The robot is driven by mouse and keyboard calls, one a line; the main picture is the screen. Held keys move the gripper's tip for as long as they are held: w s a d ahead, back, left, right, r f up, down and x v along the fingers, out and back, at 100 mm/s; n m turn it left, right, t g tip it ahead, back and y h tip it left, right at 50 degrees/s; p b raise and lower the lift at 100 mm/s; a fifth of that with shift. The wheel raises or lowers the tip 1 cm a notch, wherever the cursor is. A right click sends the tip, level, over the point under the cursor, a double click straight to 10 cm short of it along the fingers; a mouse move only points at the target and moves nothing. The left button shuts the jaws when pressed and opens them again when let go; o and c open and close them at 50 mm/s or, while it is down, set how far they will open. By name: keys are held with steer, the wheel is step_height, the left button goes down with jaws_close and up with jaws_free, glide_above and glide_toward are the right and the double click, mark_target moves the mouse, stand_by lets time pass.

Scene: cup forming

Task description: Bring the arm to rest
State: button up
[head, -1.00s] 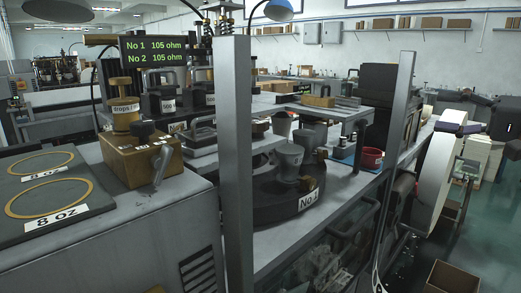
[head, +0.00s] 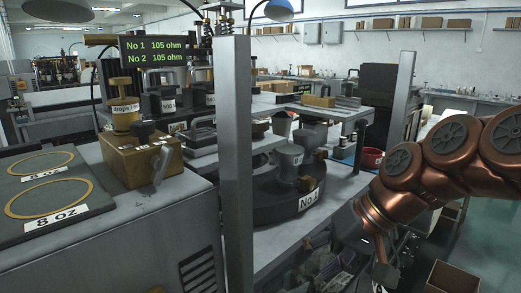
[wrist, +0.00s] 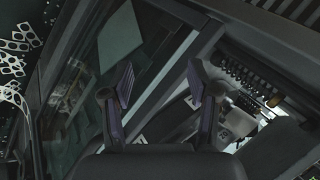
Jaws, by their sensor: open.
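My copper-coloured arm reaches in from the right edge of the head view, bent over the right side of the bench. Its far end hangs low past the bench front, and my gripper's fingers cannot be made out clearly there. In the wrist view my gripper (wrist: 155,88) shows two dark purple-grey fingers standing well apart, with nothing between them. Behind the fingers are dark glassy panels and a grey metal beam (wrist: 170,68).
A grey upright post (head: 235,160) and a second post (head: 397,115) stand at the bench. An open cardboard box (head: 452,278) is on the floor at lower right.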

steer(key=s+d+f+g+h, duration=0.2)
steer(key=s+d+f+h, duration=0.15)
steer(key=s+f, duration=0.6)
steer(key=s+d+f+g+h, duration=0.25)
steer(key=s+d+f, duration=0.25)
steer(key=s+f, duration=0.45)
step_height(320, 180, down, 10)
steer(key=w+b, duration=0.2)
steer(key=b, duration=0.8)
step_height(320, 180, up, 26)
steer(key=s+t+p, duration=0.1)
steer(key=p, duration=2.3)
steer(key=shift+m+h, duration=0.3)
steer(key=shift+h, duration=0.1)
